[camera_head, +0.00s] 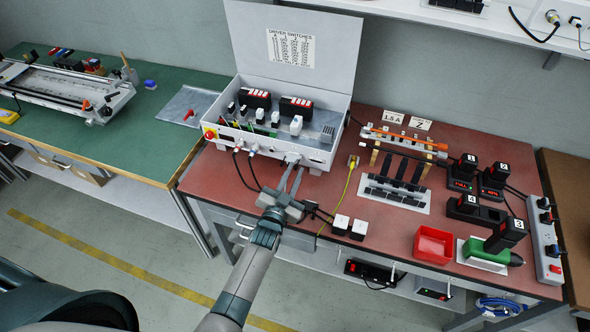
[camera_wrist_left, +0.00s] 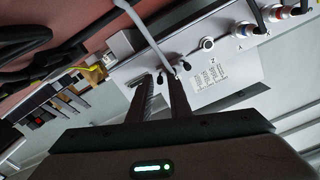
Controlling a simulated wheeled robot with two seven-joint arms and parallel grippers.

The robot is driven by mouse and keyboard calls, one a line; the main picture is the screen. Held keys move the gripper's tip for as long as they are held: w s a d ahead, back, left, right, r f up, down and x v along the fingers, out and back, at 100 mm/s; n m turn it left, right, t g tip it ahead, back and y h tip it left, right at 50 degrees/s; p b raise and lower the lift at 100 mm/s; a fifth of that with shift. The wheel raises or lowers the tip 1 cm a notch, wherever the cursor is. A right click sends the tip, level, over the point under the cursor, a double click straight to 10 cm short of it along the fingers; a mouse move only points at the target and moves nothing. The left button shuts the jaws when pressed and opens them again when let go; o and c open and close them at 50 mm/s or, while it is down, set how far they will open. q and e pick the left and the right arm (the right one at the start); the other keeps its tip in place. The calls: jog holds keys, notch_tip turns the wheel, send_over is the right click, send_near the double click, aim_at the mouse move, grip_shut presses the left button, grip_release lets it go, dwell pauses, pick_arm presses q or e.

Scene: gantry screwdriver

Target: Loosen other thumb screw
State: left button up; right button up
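The grey controller box (camera_head: 270,143) stands on the red bench with its lid up. A pale connector (camera_head: 292,157) with a grey cable (camera_wrist_left: 150,35) is plugged into its front panel. In the left wrist view two black thumb screws show at the connector, one (camera_wrist_left: 160,79) between my fingertips and the other (camera_wrist_left: 187,66) just right of the right finger. My left gripper (camera_head: 294,168) is at the connector with its fingers apart; it also shows in the left wrist view (camera_wrist_left: 161,73). Contact with the screw cannot be told. My right gripper is out of view.
Round connectors (camera_wrist_left: 242,30) with cables sit beside the plug on the panel. A green driver (camera_head: 485,252) lies near the bench's right end.

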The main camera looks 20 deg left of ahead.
pick_arm(q)
jog(key=m, duration=0.4)
jog(key=shift+f+m+b, duration=0.1)
jog(key=shift+m+b, duration=0.2)
jog(key=shift+b, duration=0.1)
jog(key=m+b, duration=0.1)
jog(key=m, duration=0.2)
jog(key=shift+m, duration=1.1)
